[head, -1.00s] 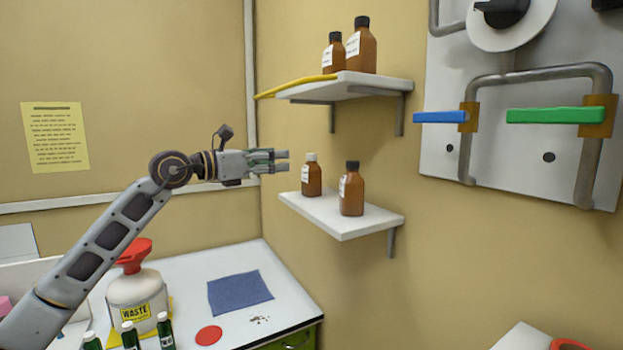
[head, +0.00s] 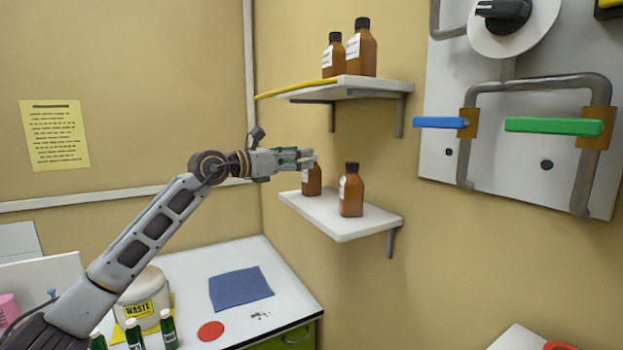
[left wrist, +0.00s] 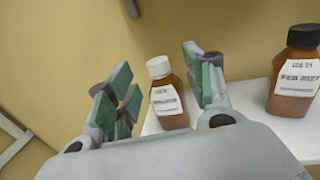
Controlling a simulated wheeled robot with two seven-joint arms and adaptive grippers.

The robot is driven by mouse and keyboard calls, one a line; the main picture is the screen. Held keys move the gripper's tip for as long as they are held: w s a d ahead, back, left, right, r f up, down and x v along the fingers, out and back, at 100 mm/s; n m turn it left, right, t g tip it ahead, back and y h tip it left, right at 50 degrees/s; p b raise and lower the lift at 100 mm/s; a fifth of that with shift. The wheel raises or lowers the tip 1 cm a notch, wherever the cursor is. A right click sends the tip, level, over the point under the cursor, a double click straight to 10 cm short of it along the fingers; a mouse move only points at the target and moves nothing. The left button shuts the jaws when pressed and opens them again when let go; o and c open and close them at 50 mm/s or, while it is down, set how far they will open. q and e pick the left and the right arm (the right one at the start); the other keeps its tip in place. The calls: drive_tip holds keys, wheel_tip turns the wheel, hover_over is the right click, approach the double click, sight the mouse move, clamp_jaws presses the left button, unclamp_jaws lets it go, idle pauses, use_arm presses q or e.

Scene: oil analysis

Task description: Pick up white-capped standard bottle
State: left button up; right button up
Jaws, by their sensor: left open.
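The white-capped standard bottle is brown glass with a white label and stands upright on the lower wall shelf. In the head view its body (head: 312,182) shows below my left gripper, which hides part of its upper end. My left gripper (head: 311,158) is open at the height of the bottle's cap. In the left wrist view the bottle (left wrist: 168,98) appears between the two green-padded fingers of the gripper (left wrist: 160,90), nearer the right finger. Whether a finger touches it I cannot tell. My right gripper is not in view.
A black-capped brown bottle (head: 351,191) stands close to the right on the same shelf (head: 345,227); it also shows in the left wrist view (left wrist: 296,75). The upper shelf (head: 350,89) holds two more brown bottles above. Pipes with blue and green handles are at the right.

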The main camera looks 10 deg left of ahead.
use_arm(q)
drive_tip(key=shift+p+x, duration=0.8)
drive_tip(key=shift+x, duration=0.65)
drive_tip(key=shift+p+x, duration=0.35)
drive_tip(key=shift+x, duration=0.85)
drive_tip(key=shift+w+a+r, duration=0.1)
drive_tip(key=c, duration=0.7)
clamp_jaws()
